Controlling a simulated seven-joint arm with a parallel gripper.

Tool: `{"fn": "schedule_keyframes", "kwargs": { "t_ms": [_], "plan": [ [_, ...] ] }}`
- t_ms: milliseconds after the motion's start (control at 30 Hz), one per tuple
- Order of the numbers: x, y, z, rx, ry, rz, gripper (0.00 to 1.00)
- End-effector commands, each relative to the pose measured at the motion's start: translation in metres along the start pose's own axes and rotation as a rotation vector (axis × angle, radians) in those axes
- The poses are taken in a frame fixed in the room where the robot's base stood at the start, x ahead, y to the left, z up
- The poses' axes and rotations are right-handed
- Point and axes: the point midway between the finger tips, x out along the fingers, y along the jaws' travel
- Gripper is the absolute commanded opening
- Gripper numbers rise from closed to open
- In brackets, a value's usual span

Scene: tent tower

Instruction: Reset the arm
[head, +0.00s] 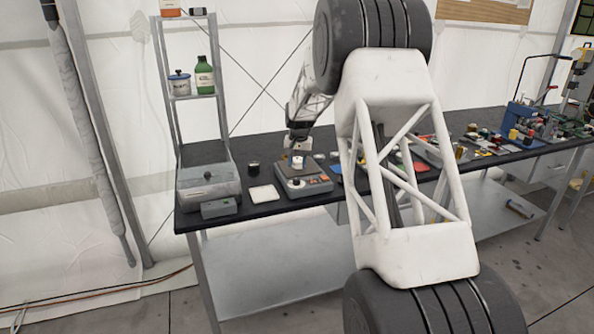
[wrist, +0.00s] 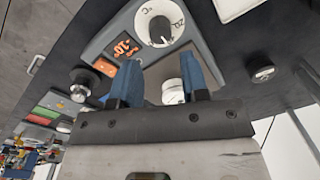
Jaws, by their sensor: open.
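My gripper (head: 299,149) is low over the dark table, just above a small white container (head: 298,164) on a grey device with a dial and orange display (head: 305,186). In the wrist view my gripper (wrist: 162,82) has its two blue fingers spread apart. The white container (wrist: 173,92) appears between and beyond the fingers, with no visible contact on either side. The device's lit orange display and white dial (wrist: 160,28) show beyond the fingers. My arm crosses the middle of the head view and hides part of the table.
A white square dish (head: 263,194) and a dark-topped jar (head: 253,168) stand left of the device. A grey box (head: 208,188) sits at the table's left end below a shelf with a green bottle (head: 204,76). Several small items crowd the table's right side.

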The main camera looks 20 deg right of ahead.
Motion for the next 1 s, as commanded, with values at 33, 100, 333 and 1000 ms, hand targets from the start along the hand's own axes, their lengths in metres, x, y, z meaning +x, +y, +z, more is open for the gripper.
{"fn": "schedule_keyframes", "kwargs": {
  "t_ms": [33,100,333,1000],
  "plan": [
    [-0.004,0.000,0.000,0.000,0.000,0.000,0.41],
    [-0.007,0.000,0.000,0.000,0.000,0.000,0.41],
    [-0.010,0.000,0.000,0.000,0.000,0.000,0.41],
    [-0.035,-0.001,0.029,-0.023,0.012,-0.001,0.41]
  ]
}}
